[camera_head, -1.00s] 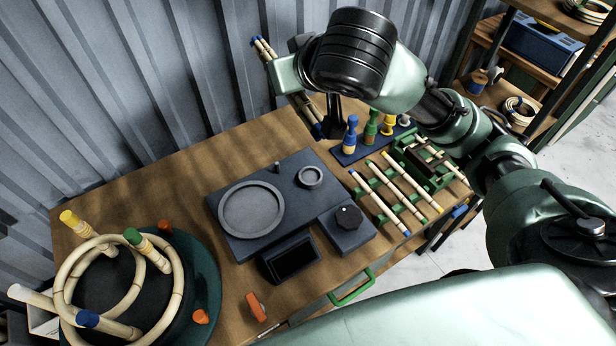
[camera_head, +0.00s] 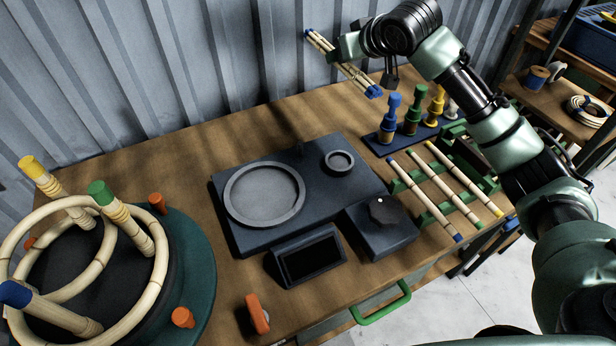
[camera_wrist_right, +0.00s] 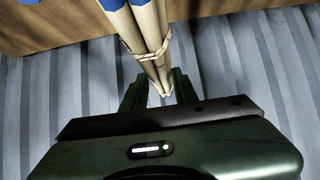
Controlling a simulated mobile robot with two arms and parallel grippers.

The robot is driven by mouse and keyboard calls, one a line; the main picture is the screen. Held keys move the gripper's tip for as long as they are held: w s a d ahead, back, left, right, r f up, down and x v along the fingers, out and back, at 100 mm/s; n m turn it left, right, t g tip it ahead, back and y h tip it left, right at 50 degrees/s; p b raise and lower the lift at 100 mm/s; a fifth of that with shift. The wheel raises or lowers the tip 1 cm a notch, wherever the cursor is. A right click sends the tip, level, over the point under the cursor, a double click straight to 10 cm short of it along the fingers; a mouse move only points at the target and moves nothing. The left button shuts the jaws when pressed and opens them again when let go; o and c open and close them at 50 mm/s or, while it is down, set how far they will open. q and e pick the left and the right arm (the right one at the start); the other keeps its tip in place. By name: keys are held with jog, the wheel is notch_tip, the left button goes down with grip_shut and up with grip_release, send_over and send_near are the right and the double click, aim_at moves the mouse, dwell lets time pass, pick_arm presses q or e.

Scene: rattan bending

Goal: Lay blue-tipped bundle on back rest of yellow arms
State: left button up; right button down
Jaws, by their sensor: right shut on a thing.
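The blue-tipped bundle (camera_head: 350,71) of pale rods is tilted in the air near the back wall, above the table's back edge. My right gripper (camera_head: 336,53) is shut on it, partly hidden by its own arm. In the right wrist view the bundle (camera_wrist_right: 146,38) runs between the fingers (camera_wrist_right: 158,90), with a tie round it and blue tips at the top. At the left, a ring-shaped rattan frame (camera_head: 150,290) on a round green base carries upright posts tipped yellow (camera_head: 34,167), green (camera_head: 101,193) and blue (camera_head: 14,293). My left gripper is not in view.
A dark device with a round plate (camera_head: 265,194) and a small screen (camera_head: 309,257) fills mid-table. A green rack (camera_head: 432,214) holds several rods at the right, near coloured pegs (camera_head: 391,118). An orange clamp (camera_head: 257,313) lies at the front edge. Shelves stand right.

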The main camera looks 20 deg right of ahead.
jog(key=f, duration=0.4)
jog(key=w+d+f, duration=0.1)
jog(key=f, duration=0.4)
jog(key=w+f, duration=0.1)
jog(key=f, duration=0.3)
jog(key=shift+d+f, duration=0.4)
jog(key=shift+f, duration=3.35)
jog(key=shift+f, duration=0.1)
jog(key=c, duration=1.1)
grip_release()
